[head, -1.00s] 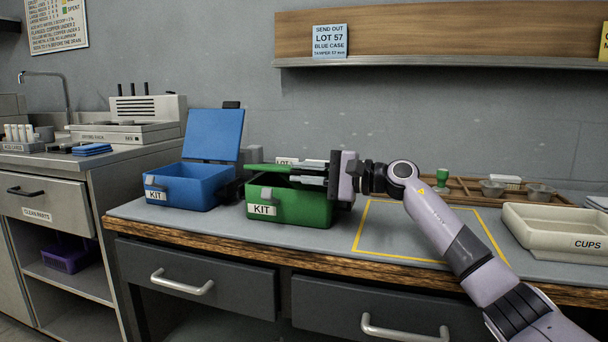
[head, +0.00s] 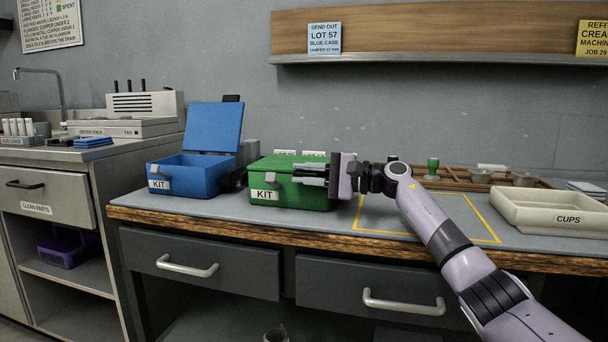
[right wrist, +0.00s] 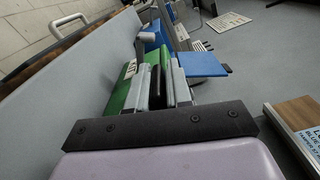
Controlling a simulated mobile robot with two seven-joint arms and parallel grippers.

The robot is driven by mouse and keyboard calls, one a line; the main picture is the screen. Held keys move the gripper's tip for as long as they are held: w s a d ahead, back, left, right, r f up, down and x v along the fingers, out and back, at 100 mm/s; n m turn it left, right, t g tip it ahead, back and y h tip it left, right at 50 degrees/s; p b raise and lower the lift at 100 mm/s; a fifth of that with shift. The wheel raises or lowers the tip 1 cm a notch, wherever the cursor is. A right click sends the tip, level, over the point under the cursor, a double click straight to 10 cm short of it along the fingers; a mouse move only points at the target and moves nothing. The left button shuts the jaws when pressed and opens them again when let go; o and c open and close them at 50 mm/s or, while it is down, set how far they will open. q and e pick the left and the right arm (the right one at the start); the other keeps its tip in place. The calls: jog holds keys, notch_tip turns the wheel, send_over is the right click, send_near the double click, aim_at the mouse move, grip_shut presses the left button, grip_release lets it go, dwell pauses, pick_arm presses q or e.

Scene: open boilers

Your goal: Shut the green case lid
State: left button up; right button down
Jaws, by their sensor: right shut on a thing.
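The green case (head: 300,199), labelled KIT, stands on the grey worktop, with a grey latch on its front. Its green lid (head: 277,162) is swung down over the box, its top face showing. I cannot tell whether it is fully seated. The fingers partly hide the lid's front edge. My left gripper is out of view.
A blue case (head: 192,178) with its lid raised stands just left of the green case. A yellow outlined area (head: 470,210) on the worktop is mostly clear. A cream CUPS tray (head: 555,212) and a wooden tray (head: 455,180) lie to the right.

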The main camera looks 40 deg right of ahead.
jog(key=shift+f, duration=0.35)
jog(key=c, duration=1.2)
grip_release()
jog(key=shift+w+f, duration=0.1)
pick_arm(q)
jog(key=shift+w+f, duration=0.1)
pick_arm(e)
jog(key=shift+o, duration=0.2)
jog(key=shift+d+r, duration=0.15)
jog(key=shift+r, duration=0.05)
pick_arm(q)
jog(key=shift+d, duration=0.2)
pick_arm(e)
jog(key=shift+v, duration=3.55)
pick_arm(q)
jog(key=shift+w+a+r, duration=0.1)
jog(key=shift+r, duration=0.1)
